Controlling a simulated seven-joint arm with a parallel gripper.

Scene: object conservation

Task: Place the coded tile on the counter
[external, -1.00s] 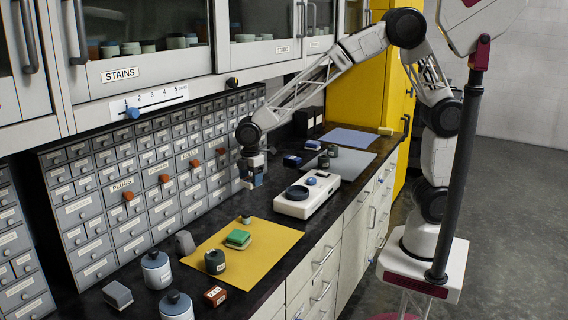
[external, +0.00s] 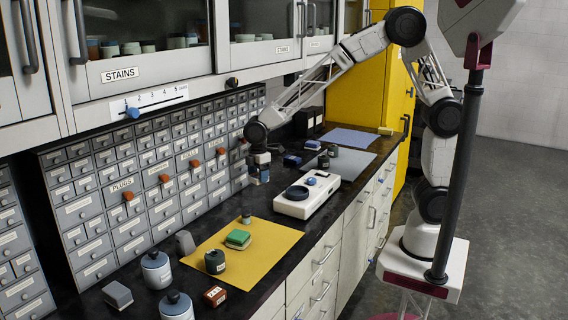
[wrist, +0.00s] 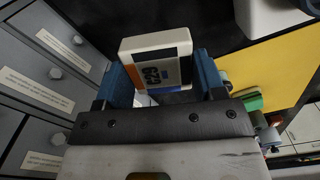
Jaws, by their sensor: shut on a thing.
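The coded tile (wrist: 157,65) shows in the wrist view as a pale block with a dark printed code face and an orange edge strip. My gripper (wrist: 160,75) is shut on it, with a blue finger on each side. In the external view my gripper (external: 260,176) hangs over the back part of the dark counter (external: 275,207), between the drawer wall and the white scale. The tile is too small to make out there. I cannot tell whether the tile touches the counter.
The white device with a round dark pan (external: 306,197) stands right of my gripper. A yellow mat (external: 270,237) with green blocks (external: 238,238) and jars lies nearer the camera. The drawer wall (external: 120,190) closes off the left. Blue and grey mats lie beyond.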

